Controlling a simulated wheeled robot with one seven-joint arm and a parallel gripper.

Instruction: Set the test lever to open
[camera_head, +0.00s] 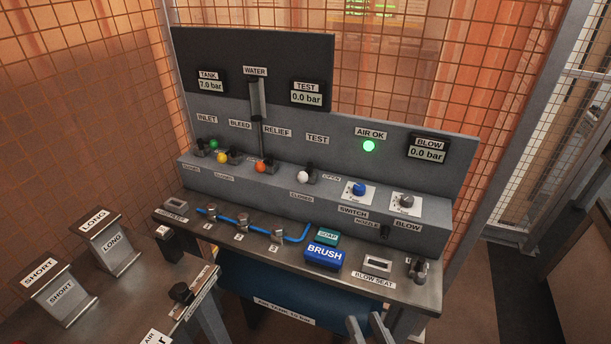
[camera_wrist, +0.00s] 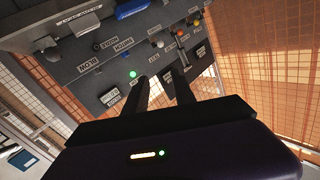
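The test lever (camera_head: 303,176) has a white ball knob and sits on the panel's ledge below the TEST label (camera_head: 317,138). Its knob points toward the front, on the side of the CLOSED label (camera_head: 301,197); the OPEN label (camera_head: 331,178) is to its right. My gripper (camera_head: 368,324) shows at the bottom edge of the head view, well in front of the bench and away from the lever. In the wrist view my gripper (camera_wrist: 160,85) has its two fingers apart with nothing between them. The panel appears upside down there, with small coloured knobs beyond the fingertips.
Green, yellow and orange knobbed levers stand left of the test lever; a blue switch knob (camera_head: 359,188) is to its right. A blue brush block (camera_head: 324,255), soap block (camera_head: 328,237) and blue pipe (camera_head: 270,238) lie on the bench. The TEST gauge (camera_head: 307,97) reads 0.0 bar.

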